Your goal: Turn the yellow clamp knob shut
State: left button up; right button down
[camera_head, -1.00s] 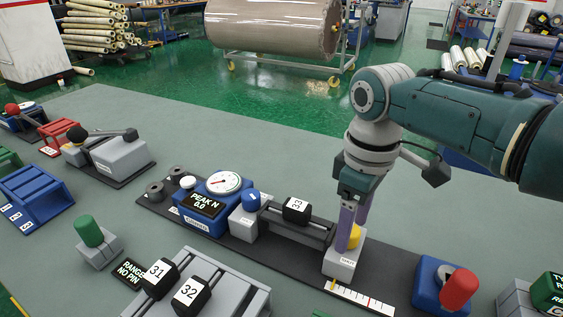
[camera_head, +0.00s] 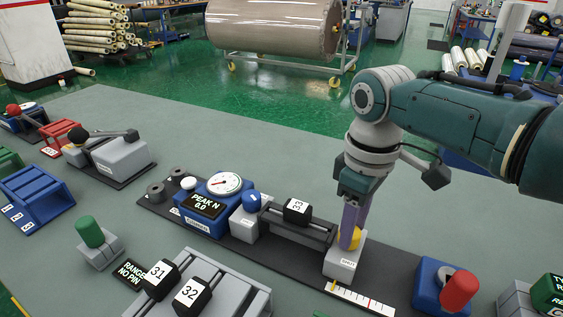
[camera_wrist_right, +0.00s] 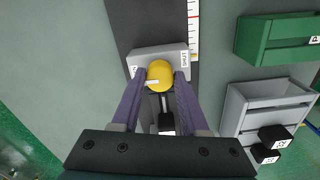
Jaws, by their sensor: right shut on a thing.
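The yellow clamp knob (camera_head: 350,239) sits on a grey block (camera_head: 341,266) at the right part of the dark fixture base. In the right wrist view the yellow knob (camera_wrist_right: 159,75) lies between my right gripper's two purple fingers, with a white mark on its face and a "SHUT" label on the block beside it. My right gripper (camera_head: 349,236) points down and is shut on the knob. A finger hides part of the knob in the head view. My left gripper is not in view.
Left of the knob, a black piece marked 33 (camera_head: 297,210) lies on a rail beside a blue knob (camera_head: 251,201) and a gauge box (camera_head: 207,209). A red knob (camera_head: 460,289) stands to the right.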

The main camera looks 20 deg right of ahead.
jog(key=shift+r, duration=0.1)
jog(key=m+p, duration=0.2)
jog(key=m, duration=0.2)
jog(key=shift+a, duration=0.1)
jog(key=m, duration=0.3)
jog(key=shift+p, duration=0.4)
jog(key=m, duration=0.3)
jog(key=shift+m+p, duration=0.3)
jog(key=shift+p, duration=0.05)
jog(key=m, duration=0.6)
jog(key=shift+w+a, duration=0.1)
jog(key=m, duration=0.3)
jog(key=shift+m, duration=2)
